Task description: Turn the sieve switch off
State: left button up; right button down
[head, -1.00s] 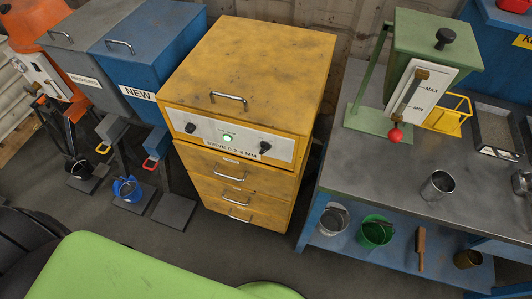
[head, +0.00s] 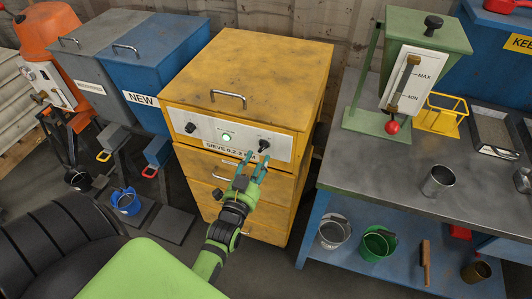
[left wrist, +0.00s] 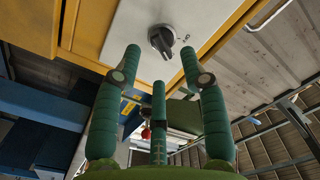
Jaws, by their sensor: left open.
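The yellow sieve cabinet (head: 245,70) stands in the middle of the head view. Its white front panel carries a black switch knob (head: 264,145) on the right, a lit green button (head: 226,137) and another black knob (head: 190,128) on the left. My left gripper (head: 257,156) is open and empty, close in front of the right knob. In the left wrist view this knob (left wrist: 161,40) shows between and just beyond the tips of the two outer fingers (left wrist: 161,50); a third finger shows lower down. I cannot tell if any finger touches it. My right gripper is not in view.
Blue and grey bins (head: 158,68) stand left of the cabinet. A grey-topped workbench (head: 395,165) with a green hopper (head: 425,45) and a metal cup (head: 437,180) stands to the right. Drawers with handles lie below the panel.

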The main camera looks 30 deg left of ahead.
aim_at(262, 151)
pick_arm(q)
jog(key=x, duration=0.4)
jog(key=shift+w, duration=0.35)
grip_shut()
jog(key=shift+f, duration=0.1)
